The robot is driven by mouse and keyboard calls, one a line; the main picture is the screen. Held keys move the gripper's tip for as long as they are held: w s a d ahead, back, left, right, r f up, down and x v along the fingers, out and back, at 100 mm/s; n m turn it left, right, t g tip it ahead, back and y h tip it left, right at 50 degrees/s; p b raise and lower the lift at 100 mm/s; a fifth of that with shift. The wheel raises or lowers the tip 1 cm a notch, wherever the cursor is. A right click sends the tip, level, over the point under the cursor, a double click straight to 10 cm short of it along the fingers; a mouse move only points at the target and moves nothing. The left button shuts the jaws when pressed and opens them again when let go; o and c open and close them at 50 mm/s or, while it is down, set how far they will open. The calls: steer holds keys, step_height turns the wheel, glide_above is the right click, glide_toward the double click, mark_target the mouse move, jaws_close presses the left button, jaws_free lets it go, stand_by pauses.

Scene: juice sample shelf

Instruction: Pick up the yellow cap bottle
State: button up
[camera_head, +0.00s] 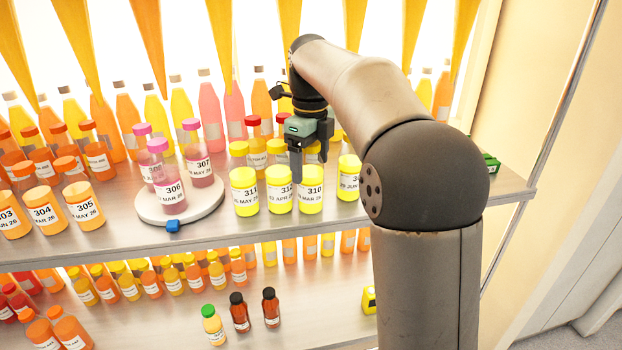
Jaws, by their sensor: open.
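Several bottles with yellow caps stand in a front row on the upper shelf: 311 (245,200), 312 (279,201), 310 (311,201) and one at the right (349,186), partly hidden by my arm. They hold bright yellow juice and have white labels. More yellow-capped bottles (257,158) stand behind them. My gripper (296,178) is open and points down at the caps of 312 and 310. A finger overlaps the gap between these two in the picture; I cannot tell whether it touches either. No bottle is visibly held.
Orange bottles (86,208) fill the far left, and tall bottles line the back. The lower shelf (330,312) holds small bottles, with bare room at its front.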

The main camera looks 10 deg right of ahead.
steer(key=c, duration=1.2)
steer(key=shift+c, duration=0.3)
steer(key=shift+r, duration=0.1)
